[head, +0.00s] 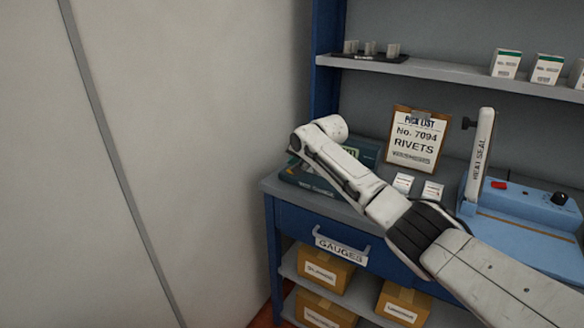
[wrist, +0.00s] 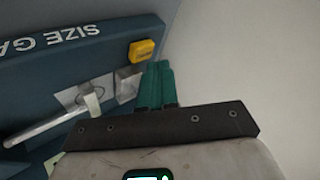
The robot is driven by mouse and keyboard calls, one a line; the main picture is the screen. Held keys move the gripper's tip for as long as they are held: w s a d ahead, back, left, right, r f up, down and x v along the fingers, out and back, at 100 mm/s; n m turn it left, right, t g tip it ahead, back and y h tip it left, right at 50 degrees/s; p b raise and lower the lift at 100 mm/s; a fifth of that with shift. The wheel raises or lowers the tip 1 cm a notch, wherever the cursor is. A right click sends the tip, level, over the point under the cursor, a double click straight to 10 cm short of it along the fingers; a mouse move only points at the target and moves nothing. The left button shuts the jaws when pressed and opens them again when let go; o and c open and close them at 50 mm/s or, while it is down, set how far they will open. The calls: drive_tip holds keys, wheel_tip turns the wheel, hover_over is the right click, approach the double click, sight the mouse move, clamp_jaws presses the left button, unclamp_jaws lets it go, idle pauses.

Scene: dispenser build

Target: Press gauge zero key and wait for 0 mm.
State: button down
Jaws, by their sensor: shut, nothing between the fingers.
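The size gauge (wrist: 50,75) is a dark blue panel with white lettering that reads upside down in the wrist view. Its yellow key (wrist: 142,50) sits near the panel's end, beside a grey metal block (wrist: 128,83). My gripper (wrist: 159,68) has teal fingers, shut together and empty. Their tips appear close to the yellow key, just right of it and below; I cannot tell whether they touch it. In the head view the gauge (head: 312,183) stands on the bench's left end, largely hidden behind my arm. No readout can be read.
A pick list board (head: 418,138) and small white packets (head: 403,183) are right of the gauge. A blue heat sealer (head: 530,235) stands further right. A shelf (head: 450,70) runs above, and a pale wall (head: 200,130) is close on the left.

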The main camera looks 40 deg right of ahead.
drive_tip(key=shift+r, duration=0.2)
wheel_tip(320, 180, up, 5)
drive_tip(key=p, duration=0.4)
idle(0.3)
